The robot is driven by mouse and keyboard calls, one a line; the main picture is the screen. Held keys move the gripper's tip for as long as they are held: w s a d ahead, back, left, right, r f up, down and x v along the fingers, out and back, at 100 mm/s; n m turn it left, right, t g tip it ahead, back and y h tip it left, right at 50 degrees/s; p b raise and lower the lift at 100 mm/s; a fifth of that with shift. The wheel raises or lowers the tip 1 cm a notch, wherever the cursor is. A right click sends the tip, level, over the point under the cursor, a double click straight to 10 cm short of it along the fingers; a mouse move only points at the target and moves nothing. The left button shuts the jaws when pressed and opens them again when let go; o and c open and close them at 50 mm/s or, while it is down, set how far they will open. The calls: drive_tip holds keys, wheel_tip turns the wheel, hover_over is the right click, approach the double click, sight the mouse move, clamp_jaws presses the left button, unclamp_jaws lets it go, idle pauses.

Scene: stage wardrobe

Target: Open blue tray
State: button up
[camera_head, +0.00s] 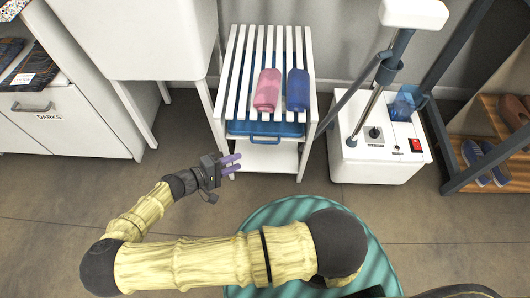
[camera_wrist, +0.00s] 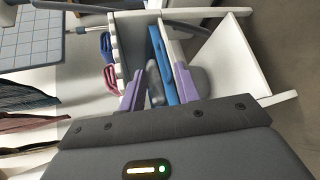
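The blue tray (camera_head: 240,128) sits under the slatted top of a white stand (camera_head: 221,101), with a handle (camera_head: 265,141) at its front. No gap shows that it is pulled out. My gripper (camera_head: 237,162) is in front of the stand, a little below and left of the handle, with its purple fingers apart. In the wrist view my gripper (camera_wrist: 159,72) is open, and the blue tray (camera_wrist: 161,52) shows as a blue strip beyond and between the fingers. I cannot tell whether a finger touches it; nothing is visibly gripped.
A pink roll (camera_head: 267,90) and a blue roll (camera_head: 298,90) lie on the stand's slats. A white wheeled machine (camera_head: 378,160) stands to the right, and a white cabinet (camera_head: 60,125) to the left. A round teal top (camera_head: 290,212) is near my arm.

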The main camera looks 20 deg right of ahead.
sight(265, 142)
drive_tip(key=a+f+t, duration=0.1)
drive_tip(key=a+f+n+t+b, duration=0.1)
drive_tip(key=f, duration=0.1)
drive_tip(key=shift+w+a+t, duration=0.25)
drive_tip(key=shift+w+t, duration=0.05)
drive_tip(key=shift+w, duration=0.05)
drive_tip(key=shift+h, duration=0.3)
drive_tip(key=b+x, duration=0.5)
drive_tip(key=x, duration=1.2)
drive_tip(key=shift+d, duration=0.25)
clamp_jaws()
